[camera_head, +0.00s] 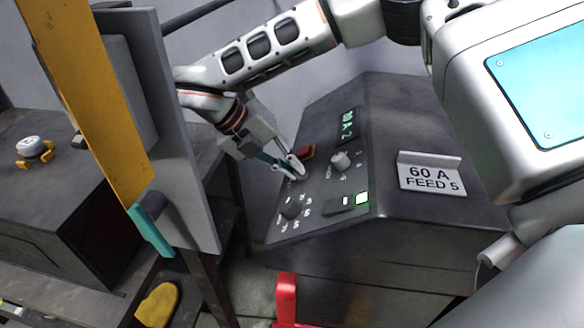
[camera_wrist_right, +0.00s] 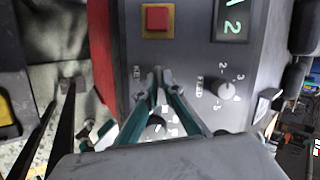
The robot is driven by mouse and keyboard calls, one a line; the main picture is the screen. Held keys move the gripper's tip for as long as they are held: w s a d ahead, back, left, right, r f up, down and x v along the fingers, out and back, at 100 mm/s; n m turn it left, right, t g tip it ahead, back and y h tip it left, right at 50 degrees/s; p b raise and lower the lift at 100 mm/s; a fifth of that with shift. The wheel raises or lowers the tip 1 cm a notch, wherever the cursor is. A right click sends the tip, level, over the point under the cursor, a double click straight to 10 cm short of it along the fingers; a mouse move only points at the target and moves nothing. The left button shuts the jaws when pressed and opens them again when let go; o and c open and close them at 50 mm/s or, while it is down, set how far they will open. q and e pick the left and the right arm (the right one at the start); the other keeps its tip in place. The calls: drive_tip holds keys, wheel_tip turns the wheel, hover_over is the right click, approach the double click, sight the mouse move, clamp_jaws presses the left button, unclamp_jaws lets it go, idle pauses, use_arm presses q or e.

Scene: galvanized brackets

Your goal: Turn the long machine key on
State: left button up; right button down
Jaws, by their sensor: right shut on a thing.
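My right gripper (camera_head: 291,167) reaches down to the sloped control panel (camera_head: 325,185) of the dark machine. It is shut on the machine key, beside the red button (camera_head: 307,152). In the right wrist view the fingertips (camera_wrist_right: 158,83) come close together just below the red button (camera_wrist_right: 157,18). The fingers mostly cover the key, so I cannot tell which way it points. The panel's display (camera_head: 347,124) is lit and a small square lamp (camera_head: 362,198) glows green. My left gripper is not in view.
A round knob (camera_head: 341,161) and a dial (camera_head: 291,208) are close to the gripper. A sign (camera_head: 430,175) reads "60 A FEED 5". A yellow post (camera_head: 85,90) and grey plate stand at left. A red stand (camera_head: 287,295) is in front.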

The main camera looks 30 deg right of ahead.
drive_tip(key=shift+m+h, duration=0.3)
drive_tip(key=shift+m, duration=0.9)
drive_tip(key=c, duration=2.2)
unclamp_jaws()
drive_tip(key=shift+a, duration=0.1)
drive_tip(key=v, duration=1.2)
drive_tip(key=shift+w, duration=0.25)
drive_tip(key=shift+f, duration=0.1)
